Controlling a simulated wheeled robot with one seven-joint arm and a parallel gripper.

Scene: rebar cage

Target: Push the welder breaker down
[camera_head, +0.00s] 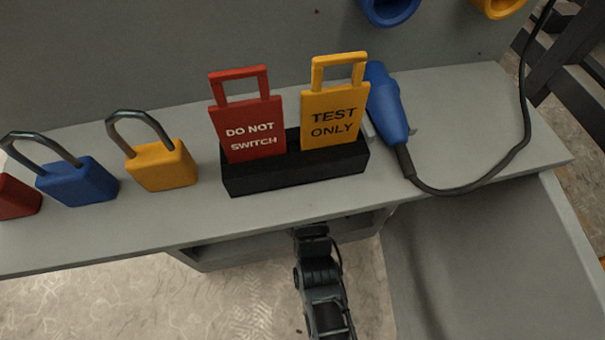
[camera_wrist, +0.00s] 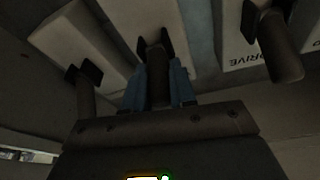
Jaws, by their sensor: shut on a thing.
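In the wrist view, my gripper (camera_wrist: 158,88) is shut on the dark handle of the middle breaker (camera_wrist: 155,50), with a blue-grey finger on each side of it. This breaker has a pale body, and its label is not readable, so I cannot tell by name whether it is the welder breaker. A breaker marked DRIVE (camera_wrist: 240,40) stands to the right, its dark handle (camera_wrist: 280,45) sticking out. Another pale breaker (camera_wrist: 80,40) with a dark handle is on the left. In the head view the gripper and breakers are hidden below the shelf.
The grey shelf (camera_head: 465,110) holds a red DO NOT SWITCH tag (camera_head: 250,130) and a yellow TEST ONLY tag (camera_head: 333,118) in a black holder (camera_head: 295,172). Padlocks in yellow (camera_head: 162,166), blue (camera_head: 78,182) and red (camera_head: 15,198) stand left. A blue plug (camera_head: 388,105) with black cable lies right.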

